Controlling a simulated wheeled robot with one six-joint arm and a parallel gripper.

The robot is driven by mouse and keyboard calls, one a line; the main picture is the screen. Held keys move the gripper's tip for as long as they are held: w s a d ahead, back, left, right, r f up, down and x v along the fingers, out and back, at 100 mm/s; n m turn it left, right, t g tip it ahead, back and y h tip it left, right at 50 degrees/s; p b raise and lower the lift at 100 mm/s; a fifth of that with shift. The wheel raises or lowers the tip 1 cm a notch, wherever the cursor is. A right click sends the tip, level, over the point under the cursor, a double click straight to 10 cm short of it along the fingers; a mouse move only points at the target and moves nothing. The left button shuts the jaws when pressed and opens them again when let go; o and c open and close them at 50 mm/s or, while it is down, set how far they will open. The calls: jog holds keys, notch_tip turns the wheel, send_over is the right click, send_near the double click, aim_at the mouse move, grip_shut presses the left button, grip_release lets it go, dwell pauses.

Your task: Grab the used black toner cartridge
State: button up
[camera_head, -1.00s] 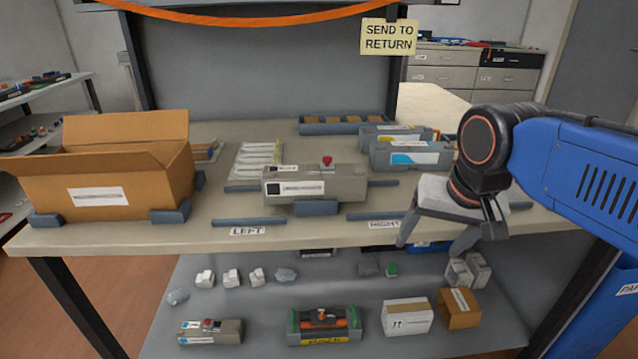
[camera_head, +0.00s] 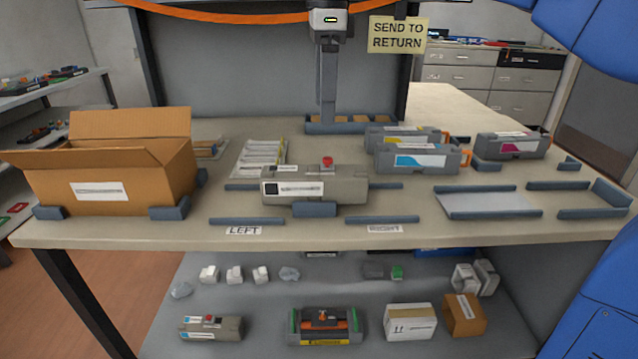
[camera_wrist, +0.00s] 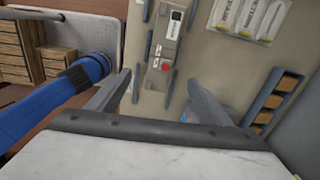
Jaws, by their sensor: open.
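A grey cartridge (camera_head: 345,188) with a black square on its white label and a red knob on top lies at the middle of the table, between LEFT and RIGHT labels. It also shows at the top of the wrist view (camera_wrist: 164,47), red knob towards my gripper. My gripper (camera_head: 326,122) hangs high with fingers down, behind the cartridge in the head view and apart from it. In the wrist view my gripper (camera_wrist: 163,82) is open, with nothing held between its fingers. In the head view its two fingers overlap.
Cyan (camera_head: 417,159), yellow (camera_head: 395,136) and magenta (camera_head: 512,146) cartridges stand at right. An open cardboard box (camera_head: 60,192) is at left. White packs (camera_head: 262,158) and a blue tray (camera_head: 312,128) lie behind. Low blue rails (camera_head: 247,221) flank the grey cartridge. Empty blue-edged bays (camera_head: 487,203) are at right.

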aim_at(314, 171)
jog(key=shift+m, duration=0.3)
jog(key=f, duration=0.7)
jog(key=a+f, duration=0.1)
jog(key=f, duration=0.3)
jog(key=shift+w+a+f, duration=0.1)
jog(key=shift+w+f, duration=0.1)
jog(key=shift+f, duration=0.05)
jog(key=shift+w+a+f, duration=0.1)
jog(key=shift+a+f, duration=0.1)
jog(key=shift+f, duration=1.15)
jog(key=shift+a+f, duration=0.15)
jog(key=shift+f, duration=1.15)
jog(key=c, duration=1.4)
